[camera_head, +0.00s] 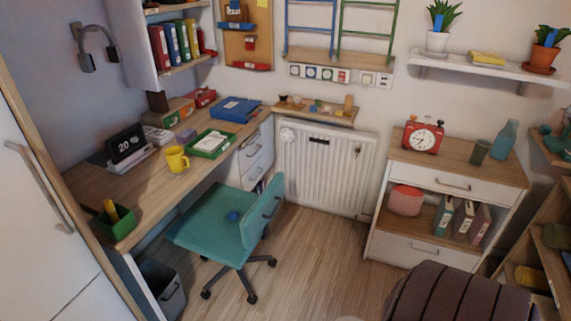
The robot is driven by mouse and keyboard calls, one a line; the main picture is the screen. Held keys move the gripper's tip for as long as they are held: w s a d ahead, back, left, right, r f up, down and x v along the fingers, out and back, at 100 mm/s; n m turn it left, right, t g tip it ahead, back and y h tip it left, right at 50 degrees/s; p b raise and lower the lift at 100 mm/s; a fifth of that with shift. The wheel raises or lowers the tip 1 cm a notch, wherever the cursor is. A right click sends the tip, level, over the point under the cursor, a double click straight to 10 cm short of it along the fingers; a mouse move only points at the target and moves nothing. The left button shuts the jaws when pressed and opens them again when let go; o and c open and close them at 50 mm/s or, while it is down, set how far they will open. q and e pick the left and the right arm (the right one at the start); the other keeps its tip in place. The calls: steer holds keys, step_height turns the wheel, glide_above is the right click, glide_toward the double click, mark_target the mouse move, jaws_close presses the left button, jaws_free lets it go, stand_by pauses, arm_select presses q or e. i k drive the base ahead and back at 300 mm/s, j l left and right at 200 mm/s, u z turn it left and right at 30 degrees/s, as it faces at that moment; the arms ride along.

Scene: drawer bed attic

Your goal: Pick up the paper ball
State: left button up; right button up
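I see no object that is clearly a paper ball. A white round thing (287,134) at the top left of the radiator (325,170) could be a valve knob or a ball; I cannot tell. Neither of my grippers is in view.
The wooden desk (95,187) along the left wall holds a yellow mug (177,159) and a green tray (211,145). A dark bin (163,290) stands under it. A brown striped pouf (440,295) and a white cabinet (455,182) are at right. Wooden floor (305,265) between is open.

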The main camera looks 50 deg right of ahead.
mark_target(233, 215)
steer(key=z, duration=1.1)
steer(key=i+l, duration=0.15)
steer(key=i, duration=0.6)
steer(key=i+l, duration=0.15)
steer(key=i, duration=0.65)
